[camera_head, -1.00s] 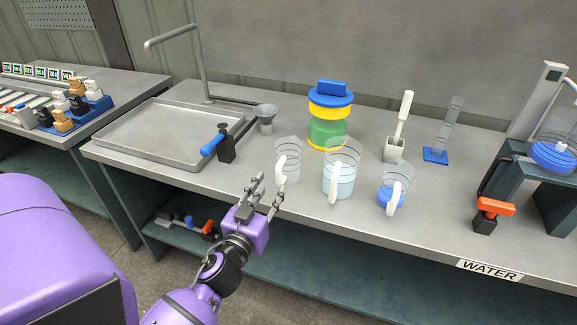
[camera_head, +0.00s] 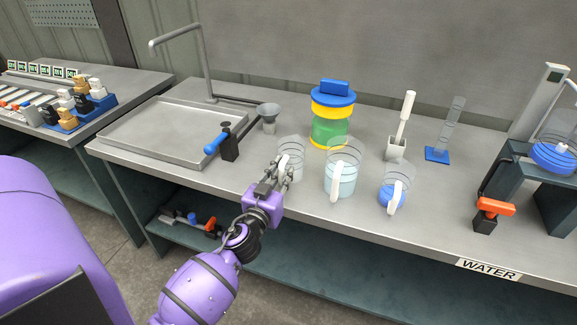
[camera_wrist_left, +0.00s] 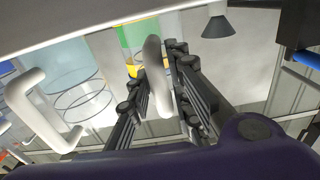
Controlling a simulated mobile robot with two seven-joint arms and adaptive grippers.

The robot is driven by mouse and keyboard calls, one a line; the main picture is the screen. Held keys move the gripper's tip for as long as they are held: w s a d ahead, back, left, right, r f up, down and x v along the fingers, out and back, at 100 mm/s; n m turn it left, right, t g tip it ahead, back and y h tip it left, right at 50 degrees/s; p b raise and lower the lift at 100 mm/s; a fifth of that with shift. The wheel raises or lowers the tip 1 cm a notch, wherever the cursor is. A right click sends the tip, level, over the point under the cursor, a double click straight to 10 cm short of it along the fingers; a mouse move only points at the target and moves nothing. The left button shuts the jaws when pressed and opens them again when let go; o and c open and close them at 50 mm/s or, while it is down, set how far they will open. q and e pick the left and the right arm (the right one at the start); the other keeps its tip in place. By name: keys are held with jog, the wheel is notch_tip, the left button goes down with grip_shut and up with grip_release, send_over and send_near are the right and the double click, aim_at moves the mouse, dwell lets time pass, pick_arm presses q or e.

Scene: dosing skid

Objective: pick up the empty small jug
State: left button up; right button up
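The empty small jug (camera_head: 291,154) is clear with a white handle and stands upright on the bench, left of two other jugs. My left gripper (camera_head: 280,174) is at its handle side and partly covers the handle. In the left wrist view the white handle (camera_wrist_left: 156,78) lies between the two dark fingers (camera_wrist_left: 160,92). The fingers stand apart on either side of it, and no firm grip shows. The jug's clear body is hard to make out there. My right gripper is in neither view.
A larger jug with pale liquid (camera_head: 340,178) stands close right, then a jug with blue content (camera_head: 392,192). A green and yellow container (camera_head: 330,128) stands behind. A blue-handled valve (camera_head: 222,142), funnel (camera_head: 268,113) and shallow sink tray (camera_head: 150,132) are left.

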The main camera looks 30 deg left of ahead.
pick_arm(q)
grip_shut()
